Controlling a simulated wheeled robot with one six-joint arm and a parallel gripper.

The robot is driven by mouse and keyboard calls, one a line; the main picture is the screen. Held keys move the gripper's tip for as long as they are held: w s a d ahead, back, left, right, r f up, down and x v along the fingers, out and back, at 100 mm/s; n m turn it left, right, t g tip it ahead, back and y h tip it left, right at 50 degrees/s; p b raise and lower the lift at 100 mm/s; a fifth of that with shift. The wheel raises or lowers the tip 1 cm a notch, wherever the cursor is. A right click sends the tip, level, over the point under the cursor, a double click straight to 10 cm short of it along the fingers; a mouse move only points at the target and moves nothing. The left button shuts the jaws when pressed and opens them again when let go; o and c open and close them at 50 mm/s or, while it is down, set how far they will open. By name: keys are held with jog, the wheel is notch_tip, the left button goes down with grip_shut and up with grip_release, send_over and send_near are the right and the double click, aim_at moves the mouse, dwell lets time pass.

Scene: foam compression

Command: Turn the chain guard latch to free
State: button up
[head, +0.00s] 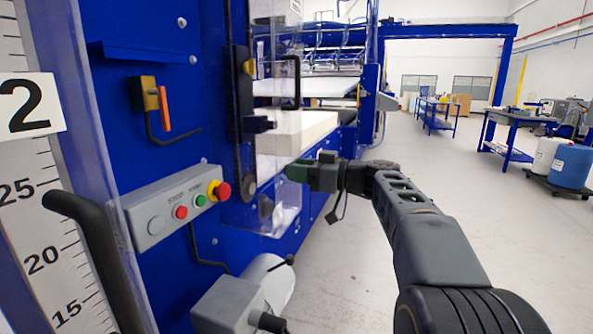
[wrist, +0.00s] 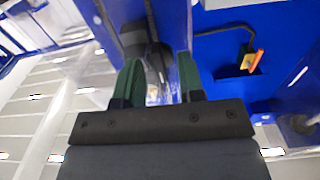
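My gripper (head: 298,172) points left toward the blue machine, in front of its clear guard panel. In the wrist view its two green fingers (wrist: 158,75) stand apart with a gap between them, and nothing is clearly held. Beyond the gap is a dark rounded part (wrist: 157,56), apparently on the guard's edge. An orange handle on a brass block (head: 164,107) sits on the blue panel. I cannot tell for sure which part is the chain guard latch.
A grey control box (head: 155,222) with red and green buttons and a red emergency stop (head: 220,191) juts out from the machine. A black bar handle (head: 95,255) and a grey motor housing (head: 228,303) are nearer.

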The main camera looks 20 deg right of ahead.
jog(key=shift+w+a, duration=0.2)
jog(key=shift+a, duration=0.1)
jog(key=c, duration=0.6)
jog(key=shift+m, duration=0.4)
jog(key=m+p, duration=0.1)
jog(key=m, duration=0.7)
jog(key=m+p, duration=0.2)
jog(key=m, duration=0.6)
jog(key=shift+w+d+f+m, duration=0.15)
jog(key=shift+f+m, duration=0.05)
jog(key=shift+m, duration=0.2)
jog(key=shift+m+p, duration=0.3)
jog(key=shift+p, duration=0.05)
